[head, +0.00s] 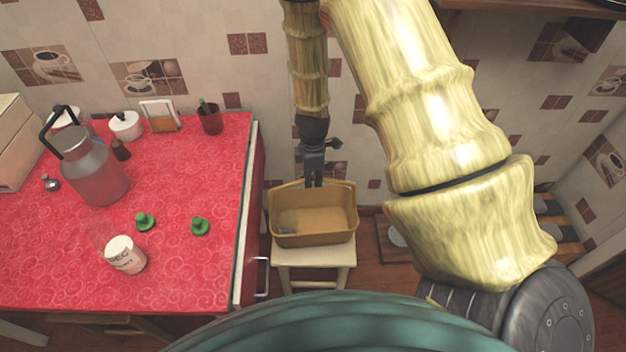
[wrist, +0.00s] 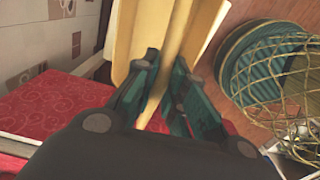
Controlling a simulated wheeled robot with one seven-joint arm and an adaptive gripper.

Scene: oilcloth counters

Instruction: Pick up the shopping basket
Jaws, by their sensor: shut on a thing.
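The shopping basket (head: 315,239) is a tan, open, rectangular tub. It sits on a small pale stool in the gap to the right of the red counter. My gripper (head: 313,182) points down at the basket's back rim, near its middle. In the wrist view my gripper (wrist: 166,68) is shut on a thin tan wall of the basket (wrist: 200,22), with one finger on each side. The basket looks upright; I cannot tell whether it is lifted off the stool.
The pale stool (head: 313,256) stands close to the edge of the red counter (head: 190,270). The counter holds a metal jug (head: 92,172), a white-lidded jar (head: 124,256) and green stoppers (head: 200,227). A tiled wall is behind; wooden floor lies right of the stool.

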